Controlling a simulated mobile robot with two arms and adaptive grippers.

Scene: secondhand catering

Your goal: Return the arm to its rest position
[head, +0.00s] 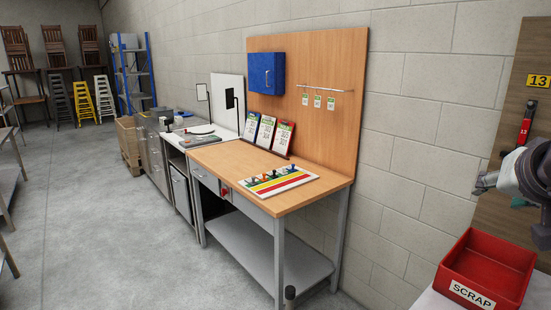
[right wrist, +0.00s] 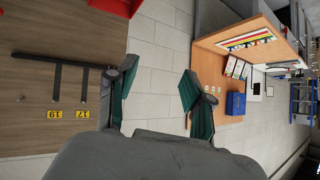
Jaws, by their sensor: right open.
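My right arm (head: 525,178) comes in at the right edge of the head view, above the red bin and in front of the brown tool board. Most of it is cut off by the frame edge. In the right wrist view my right gripper (right wrist: 157,88) has its two dark, green-padded fingers spread wide apart. Nothing is between them; grey wall shows through the gap. My left gripper and arm are not in view.
A red bin (head: 483,277) labelled SCRAP stands below my right arm. The tool board (head: 500,120) holds a red-and-black tool (head: 525,123) near label 13. A wooden workbench (head: 233,162) carries a striped colour board (head: 268,180).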

